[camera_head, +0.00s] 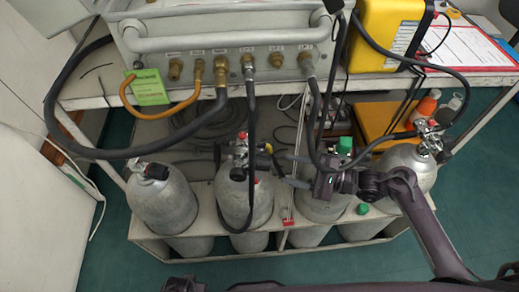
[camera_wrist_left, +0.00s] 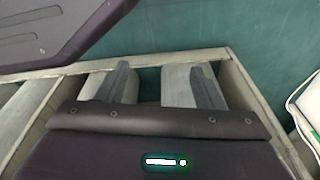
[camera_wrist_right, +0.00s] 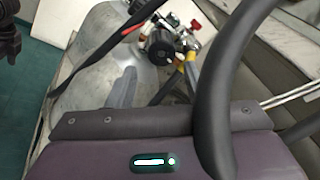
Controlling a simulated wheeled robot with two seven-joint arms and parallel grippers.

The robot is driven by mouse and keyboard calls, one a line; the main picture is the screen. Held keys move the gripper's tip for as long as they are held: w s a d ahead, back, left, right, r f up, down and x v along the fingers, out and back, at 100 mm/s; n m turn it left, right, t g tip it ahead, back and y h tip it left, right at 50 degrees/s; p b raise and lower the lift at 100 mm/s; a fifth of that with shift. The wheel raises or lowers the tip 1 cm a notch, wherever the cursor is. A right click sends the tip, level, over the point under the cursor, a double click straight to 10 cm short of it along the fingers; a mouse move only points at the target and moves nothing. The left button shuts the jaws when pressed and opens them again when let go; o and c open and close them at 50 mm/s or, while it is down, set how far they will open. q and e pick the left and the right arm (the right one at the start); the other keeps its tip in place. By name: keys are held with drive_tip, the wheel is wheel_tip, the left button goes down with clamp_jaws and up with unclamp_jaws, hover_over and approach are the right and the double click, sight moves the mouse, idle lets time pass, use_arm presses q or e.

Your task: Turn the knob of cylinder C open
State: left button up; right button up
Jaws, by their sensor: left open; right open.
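Several grey cylinders stand in a rack; I cannot read any letter, so I cannot tell which is C. The second from left (camera_head: 262,205) has a black knob (camera_head: 238,173) and a hose; that black knob appears ahead in the right wrist view (camera_wrist_right: 160,46). The third cylinder (camera_head: 325,208) has a green cap (camera_head: 345,145) and is partly behind my right gripper (camera_head: 280,167). That gripper is open and empty, pointing left toward the second cylinder's valve, apart from the knob. My left gripper (camera_wrist_left: 160,78) is open and empty over the rack edge, away from the valves.
A grey air panel (camera_head: 220,45) with fittings stands above. Black hoses (camera_head: 250,125) hang from it; one crosses close before the right gripper in its wrist view (camera_wrist_right: 215,90). A left cylinder (camera_head: 160,205) and a right cylinder (camera_head: 410,160) flank. Green floor (camera_head: 480,210) is clear at right.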

sight(266, 164)
drive_tip(key=x, duration=0.7)
drive_tip(key=shift+a+r, duration=0.2)
drive_tip(key=shift+a, duration=0.15)
drive_tip(key=c, duration=0.7)
